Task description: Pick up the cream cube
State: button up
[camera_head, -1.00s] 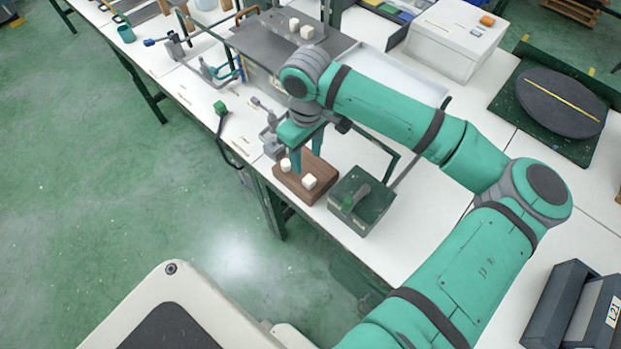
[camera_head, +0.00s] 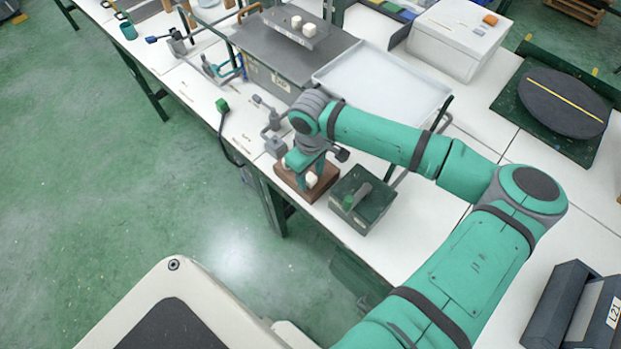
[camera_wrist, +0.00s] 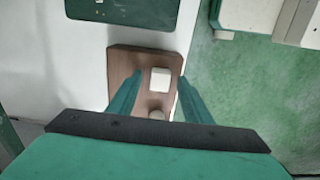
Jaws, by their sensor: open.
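My gripper (camera_head: 308,185) is open and low over the wooden block, with a finger on each side of a cube. Whether the fingers touch it cannot be told. The wooden block (camera_wrist: 144,65) also shows in the wrist view.
A dark green box (camera_head: 362,200) with a handle stands close to the right of the block. A small grey fixture (camera_head: 275,147) stands just behind it. A white tray (camera_head: 385,85) lies farther back. The green floor is open in front of the table.

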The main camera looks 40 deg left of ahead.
jog(key=shift+f, duration=0.1)
jog(key=shift+c, duration=0.6)
jog(key=c, duration=1)
